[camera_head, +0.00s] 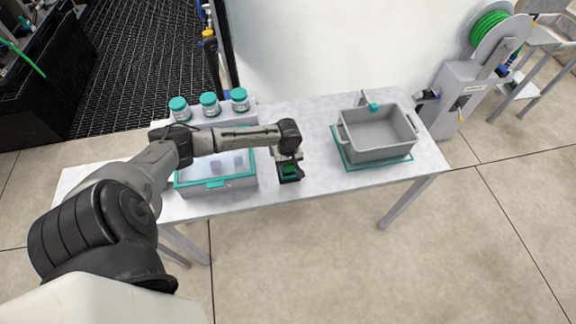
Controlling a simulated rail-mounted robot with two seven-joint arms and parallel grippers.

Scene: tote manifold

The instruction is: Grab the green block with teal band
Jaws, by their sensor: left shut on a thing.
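The green block (289,170) shows as a small green patch near the front middle of the table, between the lidded box and the grey tote. My left gripper (290,175) is over it and shut on it. The dark fingers hide much of the block, so its teal band cannot be made out. I cannot tell whether the block touches what is under it. My right gripper does not show.
A grey tote (372,153) stands on a teal-edged mat at the right of the table (430,160). A clear-lidded box with teal trim (216,184) stands left of the gripper. Jars with teal lids (209,104) stand at the back.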

